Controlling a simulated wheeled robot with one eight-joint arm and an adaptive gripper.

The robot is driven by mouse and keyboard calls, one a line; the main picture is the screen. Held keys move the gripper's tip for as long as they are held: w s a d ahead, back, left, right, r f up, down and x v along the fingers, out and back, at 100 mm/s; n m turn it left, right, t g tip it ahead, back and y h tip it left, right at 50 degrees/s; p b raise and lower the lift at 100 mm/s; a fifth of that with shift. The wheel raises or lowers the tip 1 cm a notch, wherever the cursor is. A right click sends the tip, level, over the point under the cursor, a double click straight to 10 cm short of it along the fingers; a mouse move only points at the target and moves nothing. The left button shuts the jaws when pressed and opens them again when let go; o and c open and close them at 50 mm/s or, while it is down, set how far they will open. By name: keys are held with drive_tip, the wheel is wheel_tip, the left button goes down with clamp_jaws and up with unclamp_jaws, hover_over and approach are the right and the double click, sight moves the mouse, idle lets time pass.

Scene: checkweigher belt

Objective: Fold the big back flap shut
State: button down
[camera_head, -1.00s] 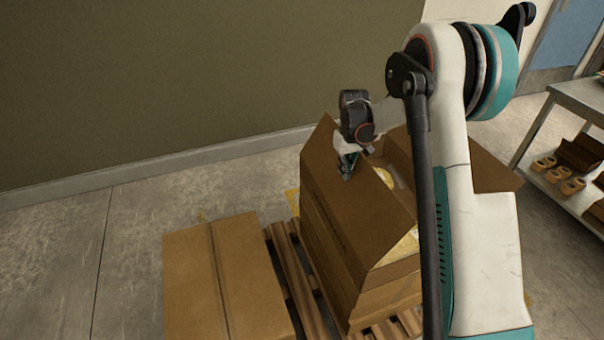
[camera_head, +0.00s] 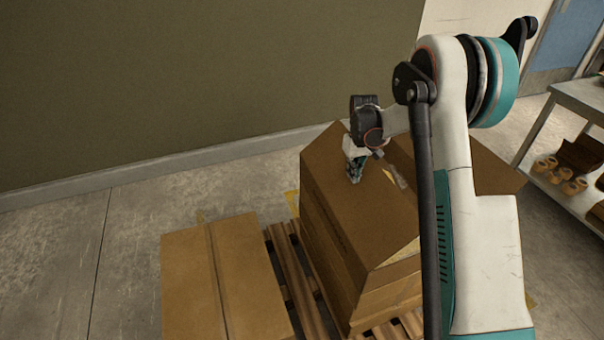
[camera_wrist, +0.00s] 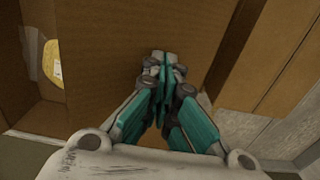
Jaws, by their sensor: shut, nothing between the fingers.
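The open carton (camera_head: 325,240) stands on a pallet. Its big flap (camera_head: 365,215) leans inward over the opening, tilted down and covering much of it. In the wrist view the flap (camera_wrist: 110,75) fills the middle, right under the fingers. My gripper (camera_head: 354,178) is shut and empty, its fingertips at the outer face of the flap, seemingly touching it. The shut fingers also show in the wrist view (camera_wrist: 163,65). A yellow round item (camera_wrist: 52,62) shows inside the carton past the flap's edge. Part of the carton is hidden behind my arm.
A closed carton (camera_head: 220,280) lies left of the open one, with pallet slats (camera_head: 290,275) between them. Another flap (camera_head: 485,165) sticks out at right. A shelf table (camera_head: 580,95) with tape rolls stands at far right. A wall is behind.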

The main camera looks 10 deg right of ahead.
sight(369, 167)
drive_tip(key=shift+w+d+f+b, duration=0.2)
drive_tip(key=shift+d+f+b, duration=0.3)
drive_tip(key=shift+d+f, duration=0.55)
drive_tip(key=shift+w+d+f+b, duration=0.2)
drive_tip(key=shift+d+f+b, duration=0.25)
drive_tip(key=shift+d+f, duration=0.55)
drive_tip(key=shift+a+f, duration=0.1)
drive_tip(key=shift+a, duration=0.05)
drive_tip(key=f, duration=0.1)
drive_tip(key=d+f, duration=0.1)
drive_tip(key=f, duration=0.1)
drive_tip(key=shift+w+d+f, duration=0.1)
drive_tip(key=shift+d+f, duration=0.2)
drive_tip(key=shift+f, duration=0.05)
drive_tip(key=shift+r+p, duration=1.7)
drive_tip(key=shift+r, duration=1.8)
